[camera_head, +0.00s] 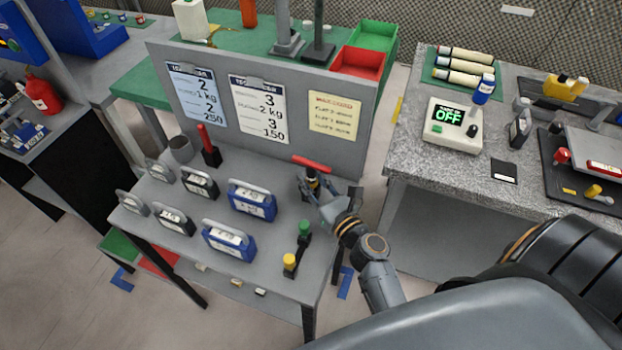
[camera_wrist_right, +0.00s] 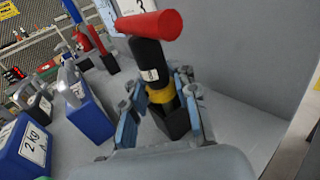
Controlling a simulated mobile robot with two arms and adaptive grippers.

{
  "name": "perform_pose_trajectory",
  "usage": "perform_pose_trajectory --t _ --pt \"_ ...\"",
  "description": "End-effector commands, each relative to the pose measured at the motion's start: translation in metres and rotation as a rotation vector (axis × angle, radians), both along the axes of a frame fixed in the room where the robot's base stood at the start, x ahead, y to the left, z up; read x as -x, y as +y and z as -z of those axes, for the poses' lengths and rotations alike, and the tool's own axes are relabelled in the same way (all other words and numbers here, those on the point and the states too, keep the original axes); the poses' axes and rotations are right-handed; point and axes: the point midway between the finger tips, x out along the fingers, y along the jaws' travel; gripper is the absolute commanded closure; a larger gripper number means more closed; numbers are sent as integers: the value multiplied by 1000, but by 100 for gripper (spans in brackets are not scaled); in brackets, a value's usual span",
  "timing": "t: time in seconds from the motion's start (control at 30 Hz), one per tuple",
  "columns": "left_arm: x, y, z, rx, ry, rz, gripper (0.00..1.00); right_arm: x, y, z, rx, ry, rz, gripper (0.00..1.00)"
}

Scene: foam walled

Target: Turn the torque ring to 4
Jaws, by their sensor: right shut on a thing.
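The torque driver has a red T-shaped handle (camera_head: 313,164), a black body and a yellow ring. In the right wrist view the red handle (camera_wrist_right: 150,25) is on top, the black body (camera_wrist_right: 150,58) carries a small white label, and the yellow torque ring (camera_wrist_right: 161,94) is below. Its lower end meets a black holder (camera_wrist_right: 172,121). My right gripper (camera_head: 316,186) is shut on the yellow ring, one finger on each side. The label's marks are too small to read, so the ring's setting cannot be told. My left gripper is not in view.
Several blue, grey and black weights stand on the grey table, including a blue one (camera_head: 252,199). A second red-handled tool (camera_head: 205,140) stands to the left. A panel (camera_head: 283,105) with cards rises behind. A green-and-yellow-knobbed black piece (camera_head: 297,249) is near the front edge.

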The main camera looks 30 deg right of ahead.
Motion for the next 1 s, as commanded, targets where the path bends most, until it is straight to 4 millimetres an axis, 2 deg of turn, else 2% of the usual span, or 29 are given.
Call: perform_pose_trajectory --t 0.13,0.17,0.27,0.77,1.0 --pt "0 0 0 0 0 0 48 0 0 0 0 1 0 100" --pt "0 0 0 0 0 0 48 0 0 0 0 1 -1 67" --pt "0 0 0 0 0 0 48 0 0 0 0 1 -1 48" --pt "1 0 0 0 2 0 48 0 0 0 1 0 -5 48" --pt "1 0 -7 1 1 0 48 0 -2 -2 8 0 -113 48"
